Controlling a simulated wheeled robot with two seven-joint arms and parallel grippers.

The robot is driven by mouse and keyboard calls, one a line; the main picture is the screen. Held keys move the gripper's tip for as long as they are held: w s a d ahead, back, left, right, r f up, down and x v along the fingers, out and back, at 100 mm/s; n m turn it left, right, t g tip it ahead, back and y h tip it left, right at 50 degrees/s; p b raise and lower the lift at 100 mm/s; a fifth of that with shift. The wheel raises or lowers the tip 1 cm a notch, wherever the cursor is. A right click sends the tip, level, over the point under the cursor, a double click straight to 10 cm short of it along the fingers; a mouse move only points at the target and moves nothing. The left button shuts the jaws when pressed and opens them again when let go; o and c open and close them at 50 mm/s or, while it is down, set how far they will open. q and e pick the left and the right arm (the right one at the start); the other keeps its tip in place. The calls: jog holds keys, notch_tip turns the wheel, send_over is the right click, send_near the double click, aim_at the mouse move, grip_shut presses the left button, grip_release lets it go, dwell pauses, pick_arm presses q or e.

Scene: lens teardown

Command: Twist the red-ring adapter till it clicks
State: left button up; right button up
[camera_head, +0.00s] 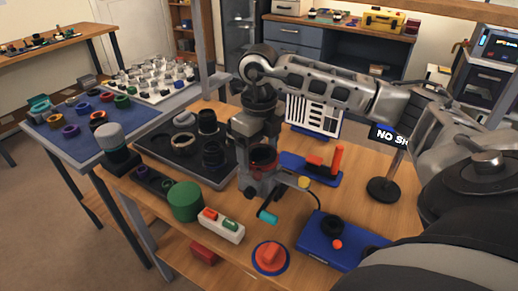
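The red-ring adapter (263,165) appears as a dark ring with a red band near the middle of the wooden table. It sits on or in a grey holder (255,187). My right gripper (260,152) points down from the arm that comes in from the right, directly over the adapter. Its fingers are at the adapter and partly hide it. I cannot tell whether they are closed on it or only around it. My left gripper is not in view.
A dark tray (165,165) with lens parts lies left of the holder. A sign stand (383,189) is at right.

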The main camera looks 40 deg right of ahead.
jog(key=o, duration=0.3)
jog(key=shift+o, duration=0.2)
jog(key=shift+r, duration=0.4)
notch_tip(320, 180, up, 8)
notch_tip(320, 180, up, 7)
jog(key=p, duration=0.3)
send_over(258, 158)
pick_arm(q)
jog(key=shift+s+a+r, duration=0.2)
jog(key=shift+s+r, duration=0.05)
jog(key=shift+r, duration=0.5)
pick_arm(e)
jog(key=shift+s+d+r, duration=0.1)
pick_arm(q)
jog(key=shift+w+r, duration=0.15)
